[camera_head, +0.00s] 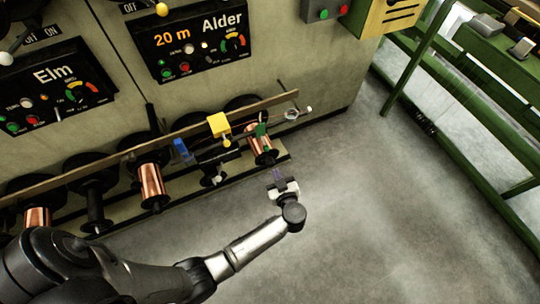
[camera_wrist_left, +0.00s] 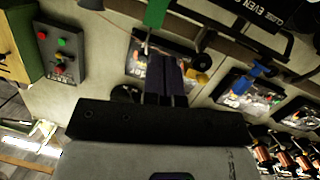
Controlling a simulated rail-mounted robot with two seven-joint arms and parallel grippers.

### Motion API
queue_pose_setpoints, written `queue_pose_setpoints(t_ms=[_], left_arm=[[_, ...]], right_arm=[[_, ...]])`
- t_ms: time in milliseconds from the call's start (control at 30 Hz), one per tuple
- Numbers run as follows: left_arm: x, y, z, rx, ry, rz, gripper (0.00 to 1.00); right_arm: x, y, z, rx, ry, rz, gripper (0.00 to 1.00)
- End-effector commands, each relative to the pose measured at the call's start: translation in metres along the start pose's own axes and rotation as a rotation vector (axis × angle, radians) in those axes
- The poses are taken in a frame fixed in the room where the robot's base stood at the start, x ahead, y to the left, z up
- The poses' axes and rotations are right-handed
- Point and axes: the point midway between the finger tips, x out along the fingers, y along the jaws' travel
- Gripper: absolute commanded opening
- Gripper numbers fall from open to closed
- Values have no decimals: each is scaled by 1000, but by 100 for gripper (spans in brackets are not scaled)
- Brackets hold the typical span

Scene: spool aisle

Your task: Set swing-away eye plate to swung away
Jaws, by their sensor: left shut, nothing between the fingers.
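A small ring-shaped eye (camera_head: 291,114) with a pale knob (camera_head: 309,109) beside it shows at the right end of the long rail; this looks like the swing-away eye plate, but it is too small to tell its position surely. My left gripper (camera_head: 278,176) is in front of the rail and below the eye in the head view, apart from it, with nothing held. In the left wrist view its dark fingers (camera_wrist_left: 166,82) are together. A green block (camera_wrist_left: 155,12) appears beyond the fingertips there; it also shows on the rail in the head view (camera_head: 262,129). My right gripper is out of view.
The rail (camera_head: 110,154) also carries a yellow block (camera_head: 219,124) and a blue block (camera_head: 181,150). Copper spools (camera_head: 152,185) stand below it. Panels marked Elm (camera_head: 58,85) and Alder (camera_head: 192,42) are behind. A green frame (camera_head: 455,140) stands right; the floor between is clear.

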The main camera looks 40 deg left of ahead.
Motion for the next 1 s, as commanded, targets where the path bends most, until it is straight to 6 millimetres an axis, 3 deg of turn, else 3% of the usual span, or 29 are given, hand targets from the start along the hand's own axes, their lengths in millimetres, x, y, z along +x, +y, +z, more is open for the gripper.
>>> queue_pose_setpoints(t_ms=[167,633,1000], left_arm=[[16,0,1,-1,4,0,0],[101,0,3,-1,3,0,0],[126,0,26,0,2,0,0]], right_arm=[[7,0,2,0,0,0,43],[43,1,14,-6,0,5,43],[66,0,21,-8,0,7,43]])
